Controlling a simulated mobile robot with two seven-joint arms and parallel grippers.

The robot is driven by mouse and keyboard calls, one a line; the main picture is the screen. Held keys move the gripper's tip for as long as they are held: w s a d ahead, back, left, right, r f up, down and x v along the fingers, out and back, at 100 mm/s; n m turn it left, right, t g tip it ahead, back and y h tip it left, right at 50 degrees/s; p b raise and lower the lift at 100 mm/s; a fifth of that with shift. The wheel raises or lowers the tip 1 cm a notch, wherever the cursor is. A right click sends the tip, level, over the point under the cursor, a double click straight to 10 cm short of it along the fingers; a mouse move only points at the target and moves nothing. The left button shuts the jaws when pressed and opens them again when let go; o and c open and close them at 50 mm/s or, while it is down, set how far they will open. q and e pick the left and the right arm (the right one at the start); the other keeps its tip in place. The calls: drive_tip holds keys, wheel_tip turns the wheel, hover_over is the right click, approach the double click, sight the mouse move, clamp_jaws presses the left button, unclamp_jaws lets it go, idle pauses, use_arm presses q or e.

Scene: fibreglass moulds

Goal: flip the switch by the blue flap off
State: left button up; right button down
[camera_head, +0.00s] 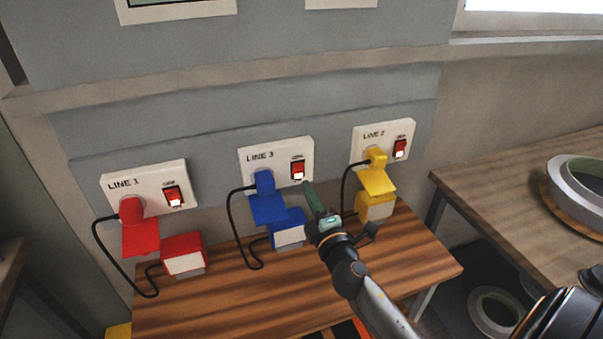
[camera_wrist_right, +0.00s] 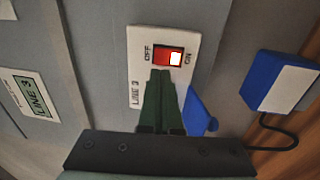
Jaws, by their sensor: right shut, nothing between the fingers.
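The LINE 3 plate (camera_head: 250,160) is on the wall in the middle of the head view, with a red switch (camera_head: 298,170) on its right side. The blue flap (camera_head: 268,210) hangs below the blue plug on this plate. In the right wrist view the switch (camera_wrist_right: 169,57) sits between the OFF and ON marks, with its bright white part on the ON side. My right gripper (camera_head: 308,186) is shut and empty, its green fingertips just below the switch. In the wrist view they come up to the switch's edge; I cannot tell whether they touch it. My left gripper is not in view.
The LINE 1 plate (camera_head: 117,186) with a red flap (camera_head: 141,238) is at the left. The LINE 2 plate (camera_head: 364,148) with a yellow flap (camera_head: 378,182) is at the right. Blue, red and yellow boxes and black cables are by the wooden table (camera_head: 215,309).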

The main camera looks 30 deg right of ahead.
sight(297, 169)
drive_tip(key=shift+p+x, duration=0.3)
drive_tip(key=shift+x, duration=2.15)
drive_tip(key=shift+w, duration=0.1)
